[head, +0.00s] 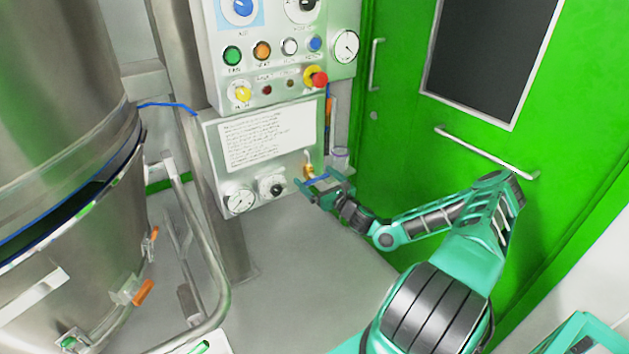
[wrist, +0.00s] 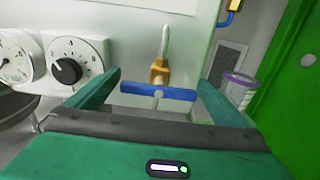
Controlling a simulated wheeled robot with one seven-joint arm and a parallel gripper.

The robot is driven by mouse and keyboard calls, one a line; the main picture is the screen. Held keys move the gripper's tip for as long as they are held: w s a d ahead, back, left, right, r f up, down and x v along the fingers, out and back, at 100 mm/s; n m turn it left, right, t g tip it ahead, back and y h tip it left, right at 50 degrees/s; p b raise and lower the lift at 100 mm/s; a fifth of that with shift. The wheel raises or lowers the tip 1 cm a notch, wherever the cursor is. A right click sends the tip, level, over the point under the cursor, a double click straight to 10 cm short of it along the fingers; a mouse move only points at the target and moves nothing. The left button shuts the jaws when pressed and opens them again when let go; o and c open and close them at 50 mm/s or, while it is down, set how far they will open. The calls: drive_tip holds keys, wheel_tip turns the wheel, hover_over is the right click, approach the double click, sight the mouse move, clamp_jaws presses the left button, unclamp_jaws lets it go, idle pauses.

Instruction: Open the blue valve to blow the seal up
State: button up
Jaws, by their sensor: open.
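The blue valve handle (wrist: 157,92) is a flat bar lying crosswise below a brass fitting (wrist: 159,71) in the wrist view. In the head view the blue handle (head: 318,182) shows at the lower right corner of the panel, partly covered by my gripper. My gripper (wrist: 160,88) is open, with one green finger on each side of the handle. Gaps show between the fingers and the handle ends, with no clear contact. In the head view my gripper (head: 325,188) is at the valve, below the brass fitting (head: 308,170).
A black dial (wrist: 67,70) and a gauge (wrist: 14,58) sit left of the valve. A lidded container (wrist: 237,88) stands close to the right. The green door (head: 400,130) is behind my arm. A large steel vessel (head: 70,110) and a bent rail (head: 207,250) fill the left.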

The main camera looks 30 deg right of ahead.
drive_tip(key=shift+c, duration=0.3)
drive_tip(key=c, duration=0.9)
drive_tip(key=shift+a, duration=0.15)
drive_tip(key=shift+o, duration=0.2)
